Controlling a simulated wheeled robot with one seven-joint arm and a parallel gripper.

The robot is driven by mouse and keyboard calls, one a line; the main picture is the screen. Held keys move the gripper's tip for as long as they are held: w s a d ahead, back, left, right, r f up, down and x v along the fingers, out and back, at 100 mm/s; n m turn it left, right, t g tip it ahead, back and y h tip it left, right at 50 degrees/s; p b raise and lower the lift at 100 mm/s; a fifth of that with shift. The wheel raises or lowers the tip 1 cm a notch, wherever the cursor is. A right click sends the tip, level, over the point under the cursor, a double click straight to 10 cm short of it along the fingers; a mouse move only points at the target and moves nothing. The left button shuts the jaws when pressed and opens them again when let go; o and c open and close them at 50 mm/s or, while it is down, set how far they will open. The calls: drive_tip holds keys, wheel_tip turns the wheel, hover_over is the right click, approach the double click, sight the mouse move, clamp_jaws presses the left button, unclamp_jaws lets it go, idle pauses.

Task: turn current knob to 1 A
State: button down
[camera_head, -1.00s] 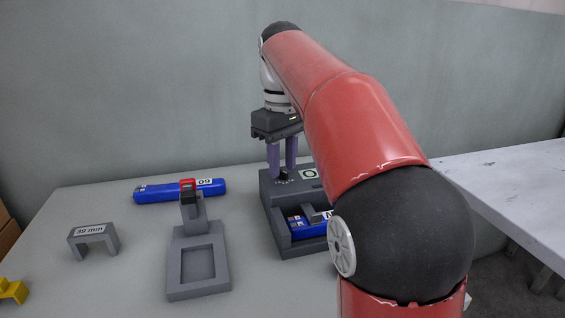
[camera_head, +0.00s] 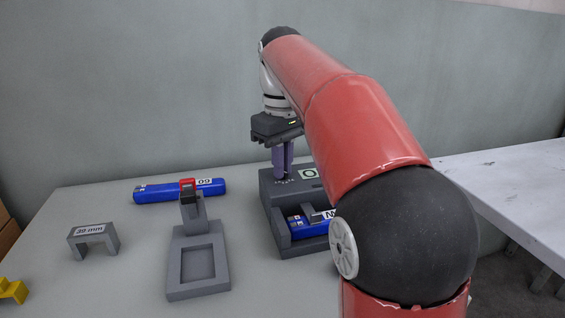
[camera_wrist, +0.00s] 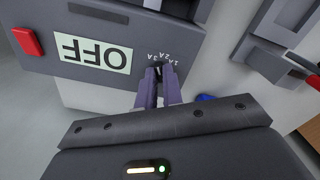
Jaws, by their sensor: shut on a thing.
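The current knob (camera_wrist: 158,70) is a small dark knob on the sloped top panel of a grey bench unit (camera_head: 267,188). White marks that read 1A, 2A and 3A (camera_wrist: 163,57) curve beside it in the wrist view. My gripper (camera_wrist: 158,78) has its two purple fingers closed on the knob from above. In the head view my gripper (camera_head: 283,173) points down onto the panel's left part, and its fingers hide the knob there. The fingertips cover most of the knob, so I cannot tell which mark it points to.
The unit's panel has an OFF display (camera_wrist: 95,53) and a red button (camera_wrist: 27,42). A blue block (camera_head: 307,226) lies in the unit's front bay.

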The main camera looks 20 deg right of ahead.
drive_tip(key=m, duration=0.7)
drive_tip(key=shift+m, duration=0.4)
drive_tip(key=m, duration=0.6)
drive_tip(key=shift+m, duration=0.3)
drive_tip(key=c, duration=1.5)
unclamp_jaws()
drive_tip(key=shift+c, duration=0.2)
drive_tip(key=shift+r, duration=0.1)
